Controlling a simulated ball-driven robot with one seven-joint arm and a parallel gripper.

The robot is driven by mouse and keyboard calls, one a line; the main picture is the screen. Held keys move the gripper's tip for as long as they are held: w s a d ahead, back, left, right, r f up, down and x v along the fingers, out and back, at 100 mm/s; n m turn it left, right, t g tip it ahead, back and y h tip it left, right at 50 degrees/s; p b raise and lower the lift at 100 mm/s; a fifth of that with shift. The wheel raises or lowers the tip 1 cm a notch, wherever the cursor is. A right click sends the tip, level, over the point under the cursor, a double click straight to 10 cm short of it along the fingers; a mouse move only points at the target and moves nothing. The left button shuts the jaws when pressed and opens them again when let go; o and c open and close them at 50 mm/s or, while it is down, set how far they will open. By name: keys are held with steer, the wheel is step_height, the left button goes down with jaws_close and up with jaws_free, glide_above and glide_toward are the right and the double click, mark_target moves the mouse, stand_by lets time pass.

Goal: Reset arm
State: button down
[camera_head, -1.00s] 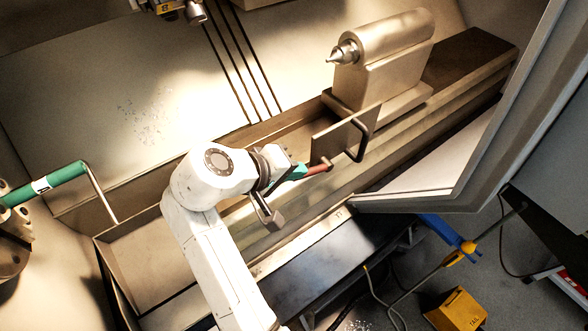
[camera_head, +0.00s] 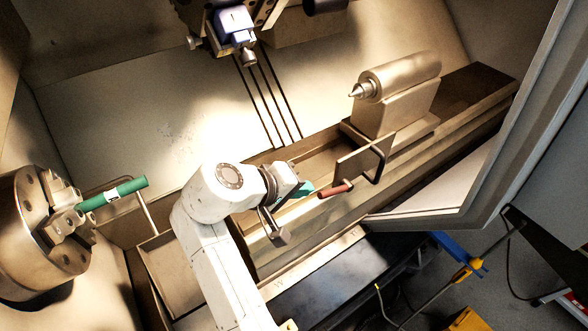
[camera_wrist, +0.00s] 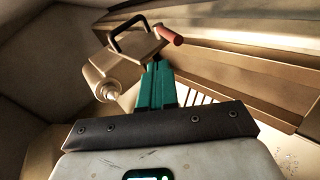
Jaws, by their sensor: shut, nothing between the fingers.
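My gripper (camera_head: 307,189) has teal fingers that are shut and empty. It hovers over the lathe bed near the middle of the head view, just left of a red cylindrical grip (camera_head: 335,191). A small gap shows between the fingertips and the grip. In the wrist view, the teal fingers (camera_wrist: 156,76) lie together, and the red grip (camera_wrist: 170,36) is beyond their tips to the upper right. The grip sits at the edge of a flat plate (camera_head: 358,163) with a dark bar handle (camera_head: 383,160).
The tailstock (camera_head: 395,98) stands behind the plate. A tool turret (camera_head: 235,25) hangs above. The open door frame (camera_head: 490,150) is at right.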

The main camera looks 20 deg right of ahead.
steer(key=s+d+f+m+y, duration=0.1)
steer(key=s+d+f, duration=0.3)
steer(key=d, duration=0.2)
steer(key=s+d+f+g+y, duration=0.1)
steer(key=s+d+f, duration=0.3)
steer(key=d, duration=0.3)
steer(key=s+d+f+m+y, duration=0.1)
steer(key=s+d+f, duration=0.3)
steer(key=d, duration=0.2)
steer(key=s+a+f+g+y, duration=0.1)
steer(key=s+a+f+y, duration=0.1)
steer(key=s, duration=0.7)
steer(key=s+a+f+y, duration=0.3)
steer(key=s+f+y, duration=0.1)
steer(key=s, duration=0.5)
steer(key=shift+s+g, duration=0.25)
steer(key=shift+g, duration=0.15)
steer(key=shift+d, duration=0.1)
